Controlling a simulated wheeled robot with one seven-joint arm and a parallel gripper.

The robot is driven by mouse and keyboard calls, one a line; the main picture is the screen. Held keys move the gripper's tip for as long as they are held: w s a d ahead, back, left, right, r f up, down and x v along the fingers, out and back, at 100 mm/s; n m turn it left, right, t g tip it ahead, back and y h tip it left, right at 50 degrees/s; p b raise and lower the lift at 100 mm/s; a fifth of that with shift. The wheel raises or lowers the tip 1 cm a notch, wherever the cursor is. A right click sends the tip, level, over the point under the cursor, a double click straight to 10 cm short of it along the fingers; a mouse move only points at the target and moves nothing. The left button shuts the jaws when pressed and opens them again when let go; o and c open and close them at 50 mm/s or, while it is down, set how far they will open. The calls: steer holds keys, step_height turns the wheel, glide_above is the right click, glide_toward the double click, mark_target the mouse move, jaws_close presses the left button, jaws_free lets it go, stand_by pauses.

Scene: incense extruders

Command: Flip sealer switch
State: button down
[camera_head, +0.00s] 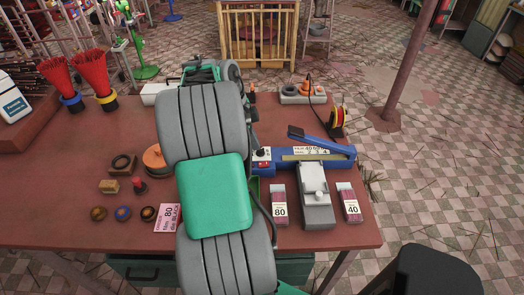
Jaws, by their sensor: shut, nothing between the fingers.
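Which way the switch is set is too small to tell. My own arm, grey with a green cover, stands large in the middle, just left of the switch, and hides part of the table.
A grey scale-like block (318,210) stands before the sealer, between packs marked 80 (279,207) and 40 (348,206). A power strip (303,94) and cable reel (338,118) sit behind. Small dies and a pink card (168,217) lie left. A black stool (430,272) stands front right.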

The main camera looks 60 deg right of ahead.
steer(key=w+r, duration=0.1)
steer(key=w+a+r, duration=0.1)
steer(key=r, duration=0.1)
steer(key=w+r, duration=0.1)
steer(key=r, duration=0.1)
steer(key=shift+a, duration=0.25)
